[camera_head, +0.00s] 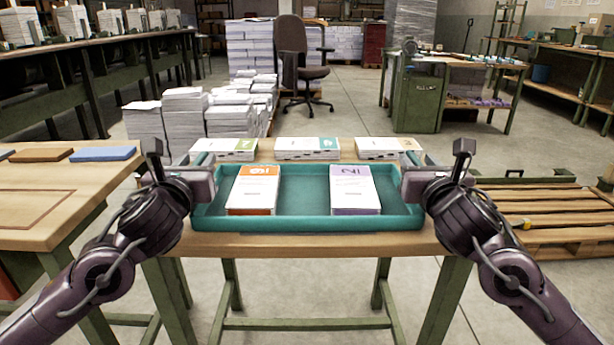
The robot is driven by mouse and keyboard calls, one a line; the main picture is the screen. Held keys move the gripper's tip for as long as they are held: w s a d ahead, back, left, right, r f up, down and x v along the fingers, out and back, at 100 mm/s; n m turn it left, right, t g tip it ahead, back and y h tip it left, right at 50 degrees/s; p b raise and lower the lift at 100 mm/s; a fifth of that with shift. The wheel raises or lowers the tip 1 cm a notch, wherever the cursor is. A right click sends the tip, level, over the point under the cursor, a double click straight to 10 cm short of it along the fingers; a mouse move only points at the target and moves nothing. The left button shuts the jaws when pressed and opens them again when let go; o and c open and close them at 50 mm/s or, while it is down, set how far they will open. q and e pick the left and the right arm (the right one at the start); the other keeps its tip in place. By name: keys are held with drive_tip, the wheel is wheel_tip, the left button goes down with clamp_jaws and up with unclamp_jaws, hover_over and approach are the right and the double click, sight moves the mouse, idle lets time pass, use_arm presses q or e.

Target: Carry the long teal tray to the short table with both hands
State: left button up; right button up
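The long teal tray (305,224) sits at the front of the wooden table (330,243) straight ahead, and looks level. In it lie a stack with an orange-marked cover (254,192) on the left and a stack with a purple-marked cover (355,192) on the right. My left gripper (208,183) is at the tray's left end and my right gripper (408,185) is at its right end. Both overlap the tray's end walls in the picture. Their fingertips are hidden, so I cannot tell whether they are closed on it.
Three more stacks, green (226,149), teal (308,148) and yellow-marked (388,148), lie behind the tray. A wooden table (50,200) with coloured boards is close on the left. Paper piles (185,112) and an office chair (300,65) stand behind; pallets (550,215) lie right.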

use_arm(q)
drive_tip(key=s, duration=1.1)
drive_tip(key=shift+s, duration=0.3)
use_arm(e)
drive_tip(key=shift+s, duration=0.1)
drive_tip(key=s, duration=1.2)
drive_tip(key=shift+w+d, duration=0.1)
